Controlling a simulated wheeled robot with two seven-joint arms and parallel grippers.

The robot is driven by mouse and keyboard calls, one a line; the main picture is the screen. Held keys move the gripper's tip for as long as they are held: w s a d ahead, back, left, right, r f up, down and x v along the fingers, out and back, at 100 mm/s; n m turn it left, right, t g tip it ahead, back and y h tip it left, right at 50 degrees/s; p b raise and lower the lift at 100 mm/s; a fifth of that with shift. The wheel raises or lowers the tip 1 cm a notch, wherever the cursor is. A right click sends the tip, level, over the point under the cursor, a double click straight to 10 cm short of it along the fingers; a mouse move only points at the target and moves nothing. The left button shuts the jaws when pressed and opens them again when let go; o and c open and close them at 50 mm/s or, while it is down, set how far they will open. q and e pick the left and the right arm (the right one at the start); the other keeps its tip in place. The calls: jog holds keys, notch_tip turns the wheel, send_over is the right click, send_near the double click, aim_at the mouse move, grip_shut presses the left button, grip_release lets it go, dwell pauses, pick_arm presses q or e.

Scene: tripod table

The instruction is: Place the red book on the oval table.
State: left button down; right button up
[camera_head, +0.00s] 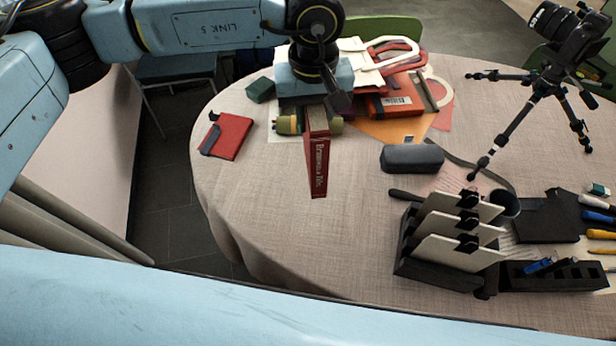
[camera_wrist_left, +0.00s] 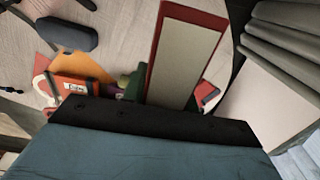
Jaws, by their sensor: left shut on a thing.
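The red book (camera_head: 317,160) is upright, spine toward the head camera, below my left gripper (camera_head: 318,103). My left gripper is shut on it near its top. In the left wrist view the red book (camera_wrist_left: 185,55) shows its pale page edges and red covers. The book is over the left part of the oval table (camera_head: 262,210), which has a beige cloth. I cannot tell whether the book's lower end touches the cloth. My right gripper is not in view.
A small red notebook (camera_head: 228,136) lies to the left. Papers and an orange envelope (camera_head: 385,128) lie behind. A dark case (camera_head: 412,158), a tripod with camera (camera_head: 540,95) and a black file holder (camera_head: 420,262) stand to the right. The cloth in front of the book is clear.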

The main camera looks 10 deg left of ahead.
pick_arm(q)
jog(key=w+a+f+n+b, duration=0.1)
jog(key=a+f+n, duration=0.2)
jog(key=f, duration=1)
jog(key=n, duration=0.3)
jog(key=shift+w, duration=0.25)
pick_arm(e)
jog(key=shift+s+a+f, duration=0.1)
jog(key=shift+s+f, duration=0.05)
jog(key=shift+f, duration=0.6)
pick_arm(q)
jog(key=shift+f, duration=0.15)
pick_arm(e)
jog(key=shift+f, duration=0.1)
pick_arm(q)
jog(key=shift+f+b, duration=0.1)
jog(key=shift+b, duration=0.2)
jog(key=c, duration=1.1)
grip_release()
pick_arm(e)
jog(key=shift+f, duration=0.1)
